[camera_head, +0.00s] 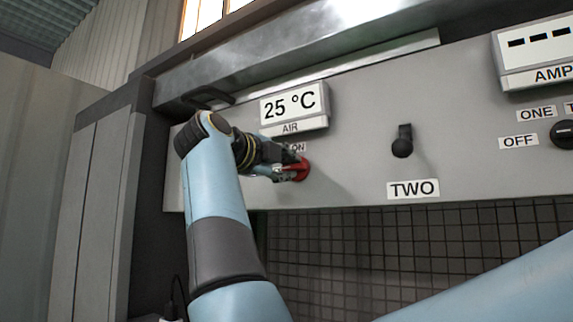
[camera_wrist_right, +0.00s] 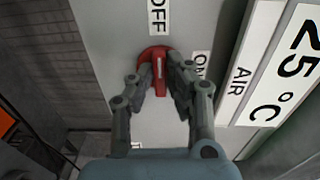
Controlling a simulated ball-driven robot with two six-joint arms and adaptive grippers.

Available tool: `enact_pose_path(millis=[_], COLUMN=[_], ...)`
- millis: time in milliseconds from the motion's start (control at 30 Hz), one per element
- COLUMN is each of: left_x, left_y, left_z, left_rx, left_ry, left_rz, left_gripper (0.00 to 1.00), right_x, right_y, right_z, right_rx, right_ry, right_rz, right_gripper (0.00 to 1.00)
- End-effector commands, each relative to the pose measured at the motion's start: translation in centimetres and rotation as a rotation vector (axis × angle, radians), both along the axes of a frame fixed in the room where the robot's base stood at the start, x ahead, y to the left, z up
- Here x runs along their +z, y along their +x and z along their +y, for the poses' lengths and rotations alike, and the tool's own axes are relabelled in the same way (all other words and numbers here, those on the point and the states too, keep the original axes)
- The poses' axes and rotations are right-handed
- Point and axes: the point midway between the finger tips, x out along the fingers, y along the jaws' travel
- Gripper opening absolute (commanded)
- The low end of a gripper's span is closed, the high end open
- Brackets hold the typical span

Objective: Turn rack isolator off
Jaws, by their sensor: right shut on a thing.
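The rack isolator is a red rotary knob (camera_head: 302,169) on the grey panel, below the AIR display. My right gripper (camera_head: 290,170) reaches it from the left in the head view. In the right wrist view, the red knob (camera_wrist_right: 158,66) sits between the two fingers of my right gripper (camera_wrist_right: 160,90), which are shut on its handle. There the handle lies roughly up-down, with the OFF label (camera_wrist_right: 157,14) just above it and the ON label (camera_wrist_right: 200,66) to its right. In the head view, the ON label (camera_head: 299,147) shows above the knob; the gripper hides part of the knob.
The AIR display (camera_head: 293,106) reads 25 °C and juts out above the knob. A black switch (camera_head: 402,145) labelled TWO and a black selector (camera_head: 564,134) are further right. A metal ledge (camera_head: 350,55) runs above the panel; a dark grid (camera_head: 400,250) lies below.

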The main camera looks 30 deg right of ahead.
Motion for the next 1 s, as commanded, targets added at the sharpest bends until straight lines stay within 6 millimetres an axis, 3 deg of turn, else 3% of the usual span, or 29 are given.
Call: enact_pose_path(millis=[233,267,433,1000], left_x=[-0.02,-0.02,-0.02,-0.66], left_y=[-0.01,-0.01,-0.02,-0.07], left_z=[0.02,0.02,0.02,0.11], left_rx=[0.0,0.0,0.0,0.0], left_ry=[0.0,0.0,0.0,0.001], left_rz=[0.0,0.0,0.0,0.001], left_gripper=[0.0,0.0,0.0,0.0], right_x=[-0.12,-0.13,-0.1,-0.2], right_y=[0.05,0.05,0.04,0.01], right_z=[0.03,0.03,0.02,-0.01], right_rx=[0.001,0.001,0.0,0.0], right_ry=[0.0,0.0,0.0,0.013], right_rz=[0.004,0.004,0.002,-0.032], right_gripper=[0.0,0.15,0.37,0.37])
